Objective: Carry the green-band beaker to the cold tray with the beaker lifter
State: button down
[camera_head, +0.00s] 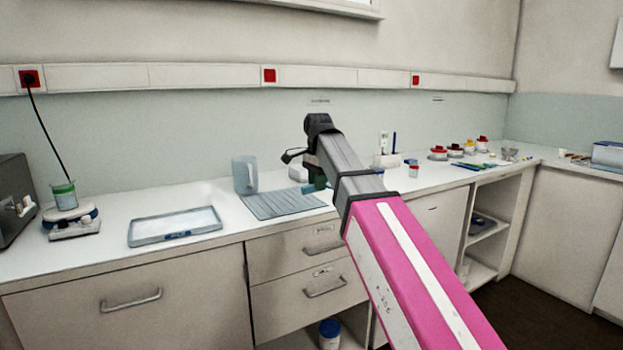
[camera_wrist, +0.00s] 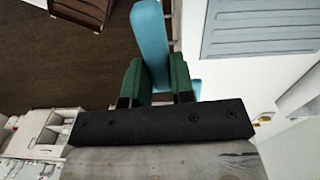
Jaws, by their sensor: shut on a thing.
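The green-band beaker (camera_head: 64,195) stands upright on a small white-topped heater (camera_head: 73,220) at the far left of the counter. A shallow tray with a blue-grey rim (camera_head: 160,242), apparently the cold tray, lies to its right. My gripper (camera_wrist: 157,82) has green fingers shut on a light-blue bar, apparently the beaker lifter (camera_wrist: 150,35). In the head view my gripper (camera_head: 318,184) is mostly hidden behind my arm, by the right side of the ribbed mat, well right of the beaker and tray.
A ribbed blue-grey mat (camera_head: 284,205) lies right of the tray, with a grey-blue jug (camera_head: 245,175) behind it. A dark box (camera_head: 14,195) stands left of the heater, and a cable (camera_head: 47,130) hangs above. Small bottles (camera_head: 438,153) stand farther right. Counter between tray and mat is clear.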

jog(key=s+d+f+n, duration=0.1)
jog(key=d+f+n, duration=0.4)
jog(key=d+f, duration=0.5)
jog(key=s+d+f+n, duration=0.1)
jog(key=d+f+n, duration=0.4)
jog(key=d+f, duration=0.5)
jog(key=d, duration=0.5)
jog(key=shift+d+f, duration=0.25)
jog(key=shift+f, duration=0.05)
